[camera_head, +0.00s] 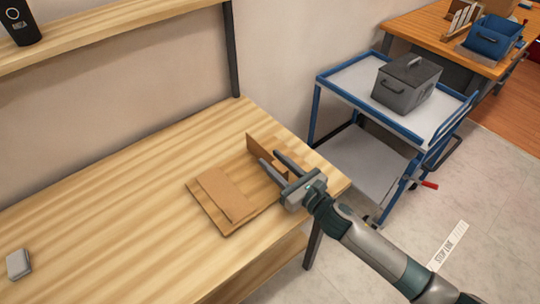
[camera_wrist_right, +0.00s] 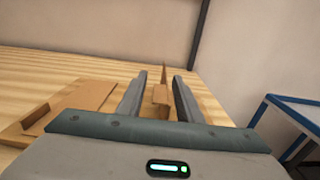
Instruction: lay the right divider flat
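The right divider (camera_head: 254,146) is a thin brown board standing upright on a flat brown base (camera_head: 214,215) on the wooden table. It also shows nearly edge-on in the right wrist view (camera_wrist_right: 164,76). A flat brown panel (camera_head: 224,194) lies on the base's left side. My right gripper (camera_head: 270,157) is open, with its fingers over the base at the right divider. In the wrist view its fingertips (camera_wrist_right: 160,75) stand apart, with the divider showing between them farther off. Contact cannot be told. My left gripper is not in view.
The wooden table (camera_head: 110,205) is largely clear; a small grey object (camera_head: 18,264) lies at its left. A shelf post (camera_head: 231,50) rises at the back edge. A blue-framed cart (camera_head: 345,82) with a grey box (camera_head: 405,88) stands right of the table.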

